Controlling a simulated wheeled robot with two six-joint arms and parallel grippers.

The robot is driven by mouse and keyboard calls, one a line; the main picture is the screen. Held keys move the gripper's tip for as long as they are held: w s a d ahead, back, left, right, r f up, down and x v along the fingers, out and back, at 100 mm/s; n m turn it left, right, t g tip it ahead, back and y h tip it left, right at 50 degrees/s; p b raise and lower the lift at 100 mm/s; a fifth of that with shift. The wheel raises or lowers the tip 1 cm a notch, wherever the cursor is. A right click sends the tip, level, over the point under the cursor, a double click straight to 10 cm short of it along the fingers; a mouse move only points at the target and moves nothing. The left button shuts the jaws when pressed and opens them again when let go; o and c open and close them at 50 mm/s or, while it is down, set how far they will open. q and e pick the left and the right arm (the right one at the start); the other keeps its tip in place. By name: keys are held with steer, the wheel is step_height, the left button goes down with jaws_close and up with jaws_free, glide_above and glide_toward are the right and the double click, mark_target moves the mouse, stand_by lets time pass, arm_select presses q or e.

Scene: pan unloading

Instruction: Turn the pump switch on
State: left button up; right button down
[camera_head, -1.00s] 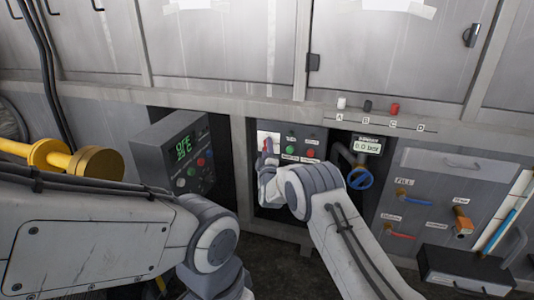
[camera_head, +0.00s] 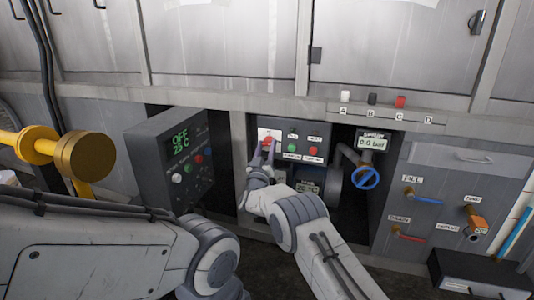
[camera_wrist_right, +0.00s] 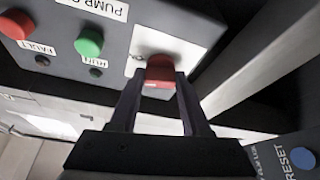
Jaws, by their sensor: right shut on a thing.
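The pump panel (camera_head: 313,134) is a grey box front in the recess at the middle of the head view. On its left side, a white plate carries a red pump switch (camera_head: 268,138). In the right wrist view the red switch (camera_wrist_right: 160,69) sits between my fingertips. My right gripper (camera_head: 264,153) is at the switch, its fingers (camera_wrist_right: 158,85) closed on the switch's sides and hiding part of them. My left arm comes in from the left, low in the head view, and its gripper is not visible.
A dark control box (camera_head: 170,155) with a green "OFF" display stands left of the recess. A blue valve wheel (camera_head: 366,177) is to its right. Green (camera_wrist_right: 89,41) and red (camera_wrist_right: 15,23) buttons sit beside the switch. A grey frame post (camera_head: 239,150) borders the recess.

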steer(key=shift+a+f+m+g+h+b, duration=0.15)
steer(key=shift+m+h+b, duration=0.3)
steer(key=shift+m, duration=0.5)
steer(key=shift+d+m+g+h+b, duration=0.15)
steer(key=shift+m+h+b, duration=0.3)
steer(key=shift+m, duration=0.5)
steer(key=shift+a+m+h, duration=0.1)
steer(key=shift+m+h, duration=0.2)
steer(key=shift+m, duration=0.1)
steer(key=shift+c, duration=1.8)
jaws_free()
steer(key=shift+s+a+p, duration=0.1)
steer(key=shift+s+p, duration=0.2)
steer(key=p+v, duration=0.4)
steer(key=v, duration=0.5)
steer(key=shift+s+f+p, duration=0.15)
steer(key=shift+s+p, duration=0.15)
steer(key=shift+s, duration=0.05)
steer(key=shift+a, duration=0.1)
